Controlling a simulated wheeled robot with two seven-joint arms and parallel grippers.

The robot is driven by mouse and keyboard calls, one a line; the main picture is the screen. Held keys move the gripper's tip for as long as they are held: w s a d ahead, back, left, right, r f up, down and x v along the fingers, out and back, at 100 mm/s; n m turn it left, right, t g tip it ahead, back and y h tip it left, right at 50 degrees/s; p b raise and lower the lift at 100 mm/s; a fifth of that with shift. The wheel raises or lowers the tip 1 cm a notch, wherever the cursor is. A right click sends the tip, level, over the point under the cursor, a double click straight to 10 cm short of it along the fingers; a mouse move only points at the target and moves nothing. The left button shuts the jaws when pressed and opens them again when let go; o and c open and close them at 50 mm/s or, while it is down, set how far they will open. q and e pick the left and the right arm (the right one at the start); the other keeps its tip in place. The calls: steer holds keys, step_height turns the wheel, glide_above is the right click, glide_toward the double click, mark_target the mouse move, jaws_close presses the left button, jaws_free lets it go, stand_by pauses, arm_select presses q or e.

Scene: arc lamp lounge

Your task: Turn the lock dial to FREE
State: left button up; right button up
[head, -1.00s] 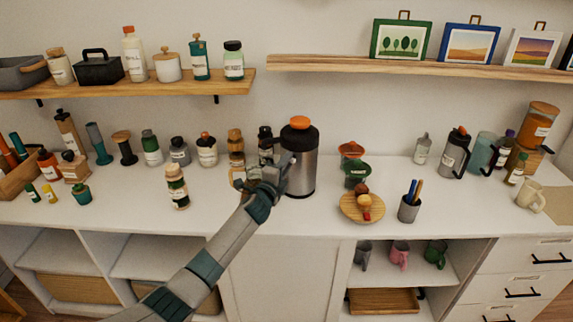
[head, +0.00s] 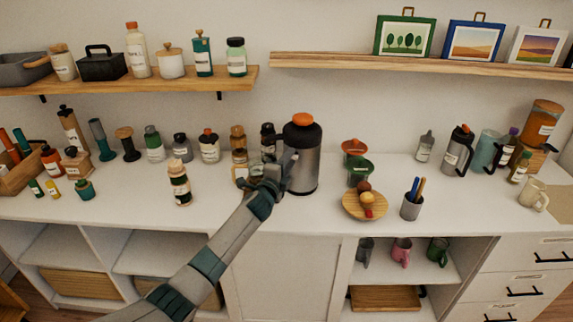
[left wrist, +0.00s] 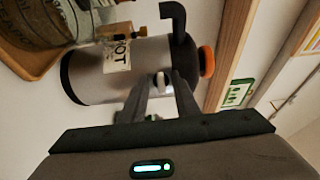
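The dispenser (head: 303,170) is a tall grey metal pot with a black top and an orange button. It stands upright on the white counter, and appears sideways in the left wrist view (left wrist: 110,72). A small pale dial (left wrist: 159,82) shows on its side there, but its markings and setting are not readable. My left gripper (head: 282,172) is at the left side of the dispenser. In the left wrist view its two fingers (left wrist: 161,88) are apart, with the dial showing between their tips. I cannot tell whether they touch it. My right gripper is out of view.
The counter's front is mostly clear.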

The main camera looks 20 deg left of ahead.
arm_select(q)
steer(key=shift+s, duration=0.15)
steer(key=s+a+b, duration=0.1)
steer(key=s+b, duration=0.1)
steer(key=s, duration=1.5)
steer(key=shift+b, duration=0.35)
steer(key=shift+a+f, duration=0.1)
